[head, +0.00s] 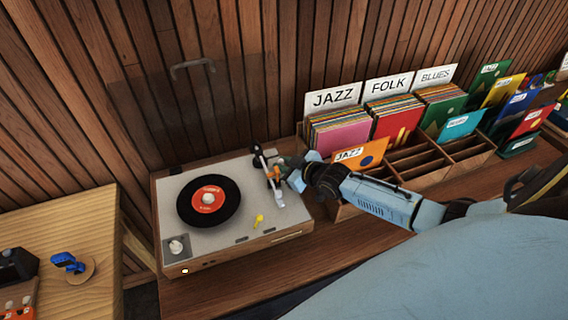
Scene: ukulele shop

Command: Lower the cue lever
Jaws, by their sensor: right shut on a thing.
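The record player (222,240) stands on the wooden counter with a black record (225,207) with a red label on its platter. The pale tonearm (278,199) lies at the deck's right side, clear of the record. My right gripper (274,172) reaches in from the right and is shut at the tonearm's side, on what seems to be the cue lever. The fingers hide most of the lever, so its tilt cannot be told. A small yellow lever (258,220) stands on the deck nearer the front. My left gripper is out of view.
A clear lid with a handle (193,65) stands raised behind the deck. A wooden record crate (345,211) with JAZZ, FOLK and BLUES cards is close on the right, by my forearm. A lighter table (75,220) with a blue item (68,262) is at left.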

